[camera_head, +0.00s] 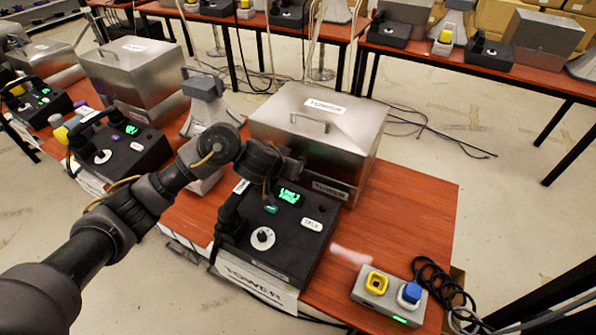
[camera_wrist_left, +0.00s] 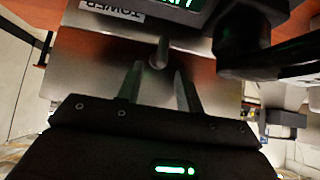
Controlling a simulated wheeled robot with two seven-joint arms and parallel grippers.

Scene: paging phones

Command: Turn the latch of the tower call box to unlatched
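The tower call box (camera_head: 347,126) is a steel box with a TOWER label on its lid and another on its front. My left gripper (camera_head: 294,164) is at its front face, covering the latch in the head view. In the left wrist view, a short rounded metal latch (camera_wrist_left: 160,48) stands out from the steel front. The two fingers of the left gripper (camera_wrist_left: 158,72) are spread, one on each side of it. I cannot tell whether they touch it. My right gripper is not in view.
A black paging phone console (camera_head: 288,245) with a lit green screen and handset stands right in front of the box, under my left wrist. A grey two-button box (camera_head: 389,296) lies at right with a cable. Other consoles and steel boxes (camera_head: 135,75) stand left.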

